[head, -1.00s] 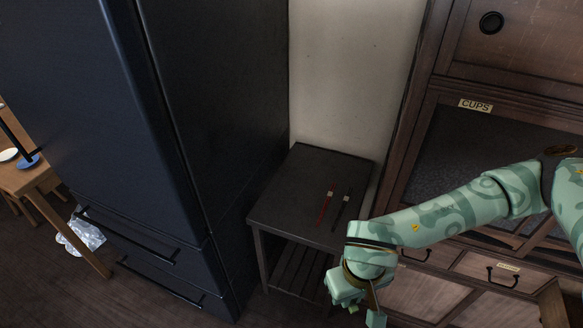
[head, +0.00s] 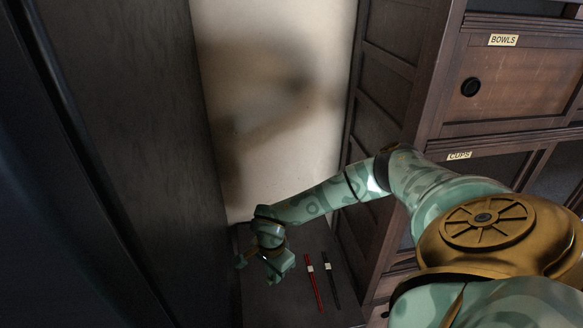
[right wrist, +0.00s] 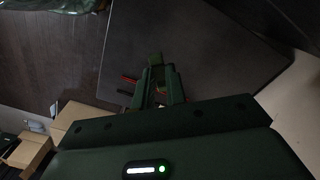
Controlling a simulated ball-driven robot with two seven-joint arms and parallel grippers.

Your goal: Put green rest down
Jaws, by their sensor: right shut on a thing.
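My right gripper (head: 262,264) hangs over the left part of the small dark side table (head: 296,308), left of the chopsticks. It also shows dark in the right wrist view (right wrist: 160,86), above the tabletop. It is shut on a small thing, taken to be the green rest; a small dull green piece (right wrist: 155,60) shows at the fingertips. The fingers hide most of it, and the gap to the table is hard to judge. My left gripper is in neither view.
Red chopsticks (head: 314,283) and black chopsticks (head: 331,282) lie side by side on the table, each with a pale band. A tall dark fridge (head: 130,150) stands left, and a wooden cabinet (head: 440,95) with a BOWLS label stands right. A pale wall (head: 270,90) closes the back.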

